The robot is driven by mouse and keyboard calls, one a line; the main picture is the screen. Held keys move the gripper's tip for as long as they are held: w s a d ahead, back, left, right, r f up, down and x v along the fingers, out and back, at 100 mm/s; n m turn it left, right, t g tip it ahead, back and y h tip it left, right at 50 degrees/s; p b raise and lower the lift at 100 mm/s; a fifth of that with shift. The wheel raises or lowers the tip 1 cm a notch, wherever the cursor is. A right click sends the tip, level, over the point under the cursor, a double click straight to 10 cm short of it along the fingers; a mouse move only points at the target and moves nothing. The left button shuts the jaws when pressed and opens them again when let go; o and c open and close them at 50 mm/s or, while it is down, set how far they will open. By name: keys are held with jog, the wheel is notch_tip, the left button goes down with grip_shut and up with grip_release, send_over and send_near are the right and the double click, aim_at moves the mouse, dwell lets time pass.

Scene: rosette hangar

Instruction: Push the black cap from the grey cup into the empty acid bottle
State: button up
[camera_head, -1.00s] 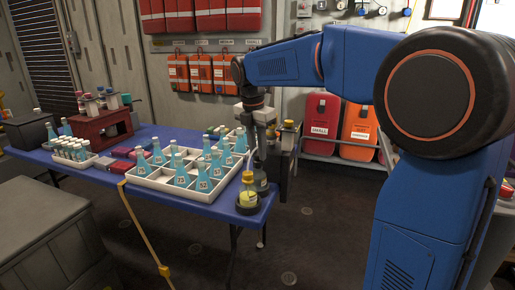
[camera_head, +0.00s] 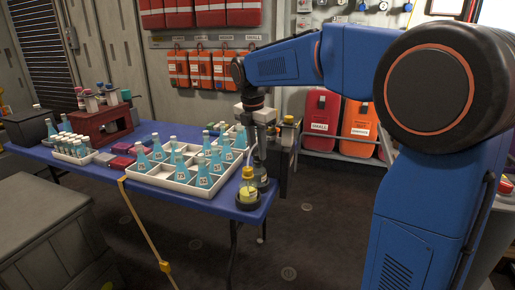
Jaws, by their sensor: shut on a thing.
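My gripper (camera_head: 261,152) points straight down over the near right corner of the blue table. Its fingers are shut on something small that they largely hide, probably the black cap. A dull grey-green glass bottle (camera_head: 262,179), apparently the empty acid bottle, stands upright right under the fingers. I cannot tell whether the held thing touches its mouth. A flask with yellow contents (camera_head: 247,192) stands in a dark round holder just in front and to the left. I cannot make out the grey cup for certain.
A white divided tray (camera_head: 181,186) of blue-liquid bottles lies left of the gripper on the blue table (camera_head: 222,209). A smaller bottle rack (camera_head: 72,158) and a dark red stand (camera_head: 103,127) are farther left.

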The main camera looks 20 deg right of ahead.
dwell(0.3)
jog(key=o, duration=1.1)
jog(key=shift+c, duration=0.2)
jog(key=shift+o, duration=0.7)
jog(key=o, duration=0.4)
jog(key=shift+c, duration=0.2)
jog(key=shift+r, duration=0.1)
jog(key=shift+r, duration=2.65)
